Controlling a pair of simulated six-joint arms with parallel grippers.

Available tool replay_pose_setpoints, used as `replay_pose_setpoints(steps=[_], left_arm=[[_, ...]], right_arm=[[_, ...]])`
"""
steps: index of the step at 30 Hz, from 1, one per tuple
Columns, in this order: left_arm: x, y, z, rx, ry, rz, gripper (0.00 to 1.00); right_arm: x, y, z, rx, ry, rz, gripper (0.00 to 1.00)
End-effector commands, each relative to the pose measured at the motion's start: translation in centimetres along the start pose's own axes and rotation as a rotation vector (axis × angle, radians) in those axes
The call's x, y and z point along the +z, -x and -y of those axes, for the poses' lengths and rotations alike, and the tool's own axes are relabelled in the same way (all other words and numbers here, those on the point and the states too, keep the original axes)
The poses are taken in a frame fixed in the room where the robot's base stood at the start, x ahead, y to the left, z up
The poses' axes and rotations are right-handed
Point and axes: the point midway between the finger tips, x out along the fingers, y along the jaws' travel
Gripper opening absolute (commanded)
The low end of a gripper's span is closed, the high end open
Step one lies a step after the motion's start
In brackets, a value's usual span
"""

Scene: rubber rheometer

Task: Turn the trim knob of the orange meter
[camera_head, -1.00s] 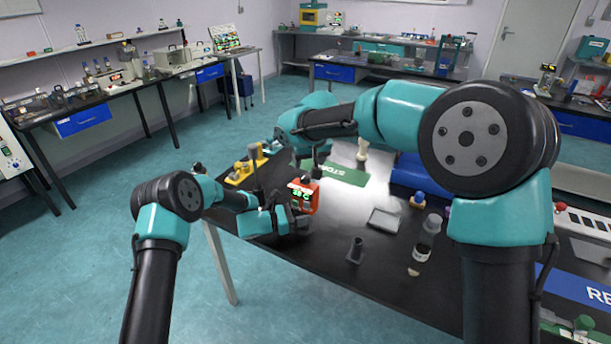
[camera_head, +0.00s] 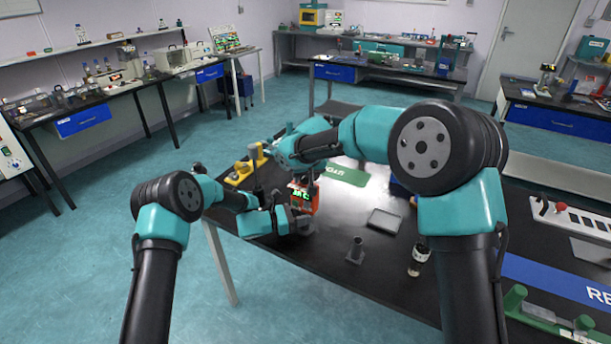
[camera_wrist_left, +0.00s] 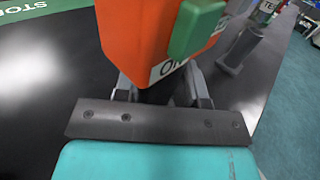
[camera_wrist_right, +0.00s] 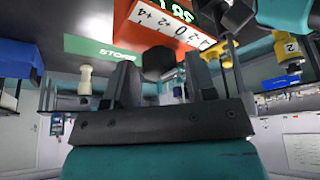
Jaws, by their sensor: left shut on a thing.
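The orange meter (camera_head: 304,203) has a lit green display and is near the left edge of the black bench. My left gripper (camera_head: 294,222) is shut on it from below, and in the left wrist view the fingers (camera_wrist_left: 160,85) close around its dark lower part. A green block (camera_wrist_left: 196,28) shows on its side. My right gripper (camera_head: 308,172) is over the meter. In the right wrist view the black trim knob (camera_wrist_right: 158,63) is between and just beyond the open fingers (camera_wrist_right: 160,78), with gaps on both sides. A number scale (camera_wrist_right: 172,22) is beside it.
A green mat (camera_head: 345,174), a shallow tray (camera_head: 384,221), a grey holder (camera_head: 355,250) and a dark bottle (camera_head: 419,258) are to the right.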

Motion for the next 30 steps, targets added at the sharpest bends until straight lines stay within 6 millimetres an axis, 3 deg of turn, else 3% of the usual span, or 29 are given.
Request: replay_pose_setpoints(steps=[2,12,30], left_arm=[[0.01,0.00,0.00,0.000,0.000,0.000,0.00],[0.00,0.01,-0.01,0.000,0.000,0.000,0.00],[0.00,0.00,-0.01,0.000,0.000,0.000,0.00]], right_arm=[[0.00,0.01,0.00,0.000,0.000,0.000,0.43],[0.01,0.02,0.00,0.000,0.000,0.000,0.11],[-0.01,0.00,-0.14,-0.056,0.136,0.002,0.11]])
